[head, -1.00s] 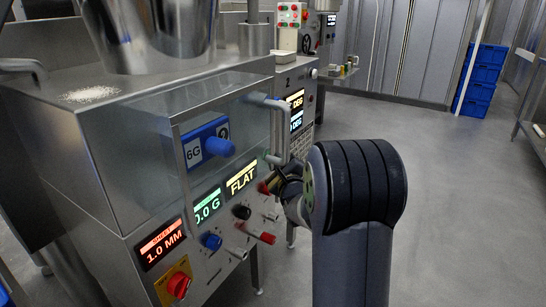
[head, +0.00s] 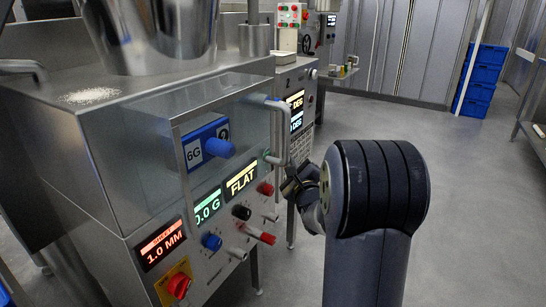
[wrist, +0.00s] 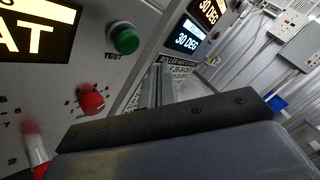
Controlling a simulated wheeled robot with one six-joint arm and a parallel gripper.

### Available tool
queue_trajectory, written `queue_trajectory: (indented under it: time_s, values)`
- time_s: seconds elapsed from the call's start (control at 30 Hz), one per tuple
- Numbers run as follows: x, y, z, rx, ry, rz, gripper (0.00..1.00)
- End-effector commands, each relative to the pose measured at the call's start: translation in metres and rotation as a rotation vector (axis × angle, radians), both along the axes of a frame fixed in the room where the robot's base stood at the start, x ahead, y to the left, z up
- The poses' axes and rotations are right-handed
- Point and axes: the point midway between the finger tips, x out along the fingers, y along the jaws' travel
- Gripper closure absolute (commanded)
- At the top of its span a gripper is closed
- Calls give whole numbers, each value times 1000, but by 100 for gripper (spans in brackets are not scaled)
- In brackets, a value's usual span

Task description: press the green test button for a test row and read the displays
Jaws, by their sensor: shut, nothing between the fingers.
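The green test button (wrist: 124,38), labelled TEST, sits on the machine's front panel right of the FLAT display (wrist: 36,30) in the wrist view; a bit of it shows in the head view (head: 267,155). In the head view the FLAT display (head: 241,181) is pale yellow. A green display (head: 207,206) reads 0.0 G, its left edge cut off by the frame post. A red display (head: 161,245) reads 1.0 MM. My gripper (head: 289,186) is shut and empty, in front of the panel's right end, apart from the button.
Below the displays are a red knob (head: 265,188), a black knob (head: 241,212), a blue knob (head: 212,242) and red-tipped levers (head: 260,234). A metal handle (head: 279,130) juts out above. Another machine's displays (head: 295,112) read DEG.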

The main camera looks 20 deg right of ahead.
Motion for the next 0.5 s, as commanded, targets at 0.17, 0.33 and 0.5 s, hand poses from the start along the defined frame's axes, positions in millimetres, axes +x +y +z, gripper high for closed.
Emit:
queue_trajectory:
  time_s: [0.17, 0.33, 0.5]
  values:
    - [-13, -11, 1, -1, 0, -1, 100]
    - [-17, -13, 0, 0, 0, 0, 100]
    - [-17, -13, 0, 0, -1, 1, 100]
